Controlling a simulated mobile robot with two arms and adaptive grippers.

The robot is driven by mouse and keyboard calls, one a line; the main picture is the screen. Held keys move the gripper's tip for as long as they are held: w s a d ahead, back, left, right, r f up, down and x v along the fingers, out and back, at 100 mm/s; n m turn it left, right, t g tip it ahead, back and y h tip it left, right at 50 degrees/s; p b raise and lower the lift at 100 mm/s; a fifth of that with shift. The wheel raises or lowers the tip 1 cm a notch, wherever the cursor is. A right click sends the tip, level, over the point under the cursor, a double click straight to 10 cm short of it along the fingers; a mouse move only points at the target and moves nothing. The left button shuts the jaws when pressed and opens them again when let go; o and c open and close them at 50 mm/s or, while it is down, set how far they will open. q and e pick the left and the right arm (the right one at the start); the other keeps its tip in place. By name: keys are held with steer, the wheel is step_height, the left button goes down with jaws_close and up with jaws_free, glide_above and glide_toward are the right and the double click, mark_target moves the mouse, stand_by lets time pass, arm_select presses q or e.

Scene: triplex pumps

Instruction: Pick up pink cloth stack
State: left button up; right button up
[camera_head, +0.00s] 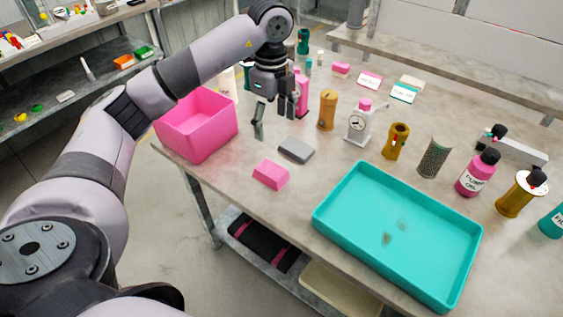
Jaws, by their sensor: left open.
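A small pink stack (270,174), which looks like the pink cloth stack, lies flat on the table near its front edge. My left gripper (274,122) is open and empty, fingers pointing down, above the table behind the pink stack and apart from it. A flat grey stack (296,150) lies just behind and to the right of the pink one. A second, smaller pink block (341,68) lies farther back. My right gripper is not in view.
A pink bin (198,138) stands at the table's left edge. A teal tray (330,216) fills the front right. Behind are a tan cylinder (327,110), a white gauge device (358,126), a brass part (396,142) and several bottles. Bare table lies between the pink stack and the tray.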

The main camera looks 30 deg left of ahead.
mark_target(273, 171)
arm_select(q)
steer(key=f, duration=0.2)
steer(key=s+f, duration=0.1)
steer(key=f, duration=0.2)
steer(key=f+p, duration=0.1)
steer(key=f, duration=0.1)
steer(key=shift+s+f, duration=0.15)
steer(key=shift+f, duration=0.15)
step_height(273, 171, down, 4)
steer(key=shift+r, duration=0.1)
steer(key=shift+f+p, duration=0.4)
step_height(273, 171, down, 4)
steer(key=shift+d+r+p, duration=0.1)
steer(key=shift+r+p, duration=0.1)
steer(key=shift+p, duration=0.25)
steer(key=shift+f, duration=0.45)
steer(key=c, duration=1.2)
steer(key=shift+c, duration=0.2)
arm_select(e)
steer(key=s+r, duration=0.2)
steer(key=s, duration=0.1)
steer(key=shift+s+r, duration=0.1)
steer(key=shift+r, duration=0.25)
arm_select(q)
steer(key=shift+w+r, duration=0.1)
steer(key=shift+w, duration=0.1)
